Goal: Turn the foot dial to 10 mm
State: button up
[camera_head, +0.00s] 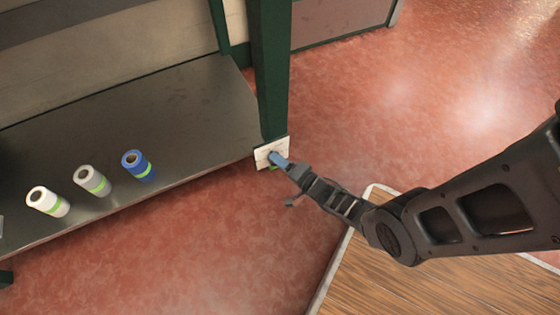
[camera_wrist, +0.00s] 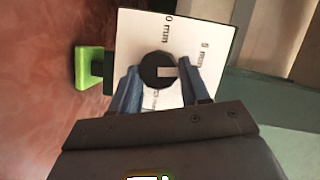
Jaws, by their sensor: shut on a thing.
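The foot dial (camera_wrist: 158,72) is a round black knob with a pale pointer mark, on a white plate (camera_wrist: 205,25) in the wrist view. The mark points to the right in that view. The plate carries "0 mm" at the top, "5 mm" at the right and a partly covered "mm" label below the knob. In the head view, the plate (camera_head: 263,161) is at the base of the green post. My gripper (camera_wrist: 161,70) has its blue fingers shut on the knob, one on each side. It also shows in the head view (camera_head: 279,159), reaching the plate from the right.
A bright green foot (camera_wrist: 90,66) sticks out beside the plate. The green post (camera_head: 272,80) rises above it. A grey shelf (camera_head: 190,105) to the left holds a blue roll (camera_head: 138,165) and two white rolls. A wooden platform (camera_head: 400,270) lies below my arm; red floor is open beyond.

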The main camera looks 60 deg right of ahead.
jog(key=shift+a+f, duration=0.1)
jog(key=shift+a, duration=0.25)
jog(key=o, duration=1.1)
jog(key=shift+c, duration=0.2)
jog(key=shift+s, duration=0.1)
